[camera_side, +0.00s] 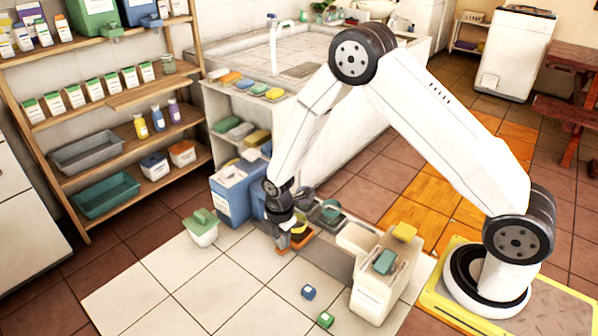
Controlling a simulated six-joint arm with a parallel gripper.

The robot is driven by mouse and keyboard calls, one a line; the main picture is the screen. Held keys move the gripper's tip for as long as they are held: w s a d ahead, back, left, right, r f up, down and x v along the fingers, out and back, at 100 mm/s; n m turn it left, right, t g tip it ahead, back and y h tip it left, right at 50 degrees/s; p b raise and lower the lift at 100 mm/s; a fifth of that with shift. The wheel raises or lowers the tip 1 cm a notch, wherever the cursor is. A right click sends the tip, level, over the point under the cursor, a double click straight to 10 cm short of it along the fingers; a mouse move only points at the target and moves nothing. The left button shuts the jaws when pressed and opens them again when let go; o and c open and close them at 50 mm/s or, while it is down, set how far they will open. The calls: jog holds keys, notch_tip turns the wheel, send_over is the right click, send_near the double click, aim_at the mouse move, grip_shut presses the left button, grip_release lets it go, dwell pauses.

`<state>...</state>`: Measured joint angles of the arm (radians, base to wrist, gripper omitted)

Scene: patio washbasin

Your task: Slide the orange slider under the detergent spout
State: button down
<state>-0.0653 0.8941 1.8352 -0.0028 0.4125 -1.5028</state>
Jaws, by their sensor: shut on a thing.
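My gripper (286,236) points down at the left end of a low grey bench, beside a blue box (237,190). It is shut on the orange slider (301,237), a small orange piece with a dark top at its fingertips. The arm and gripper hide part of the slider and the bench there. A green container (92,18) and a blue container (138,12) stand on the top shelf at the upper left, each with a small spout-like fitting at its front. I cannot tell which spout is the detergent one.
A dark green-topped piece (327,211) sits on the bench right of my gripper. A white bin (384,280) holds yellow and green items at the right. The front left floor is clear.

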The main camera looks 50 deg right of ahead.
jog(key=shift+w, duration=0.1)
dwell(0.3)
jog(key=shift+w, duration=1.8)
jog(key=shift+c, duration=2.2)
grip_release()
jog(key=shift+r, duration=0.1)
notch_tip(320, 180, up, 8)
jog(key=shift+f, duration=0.2)
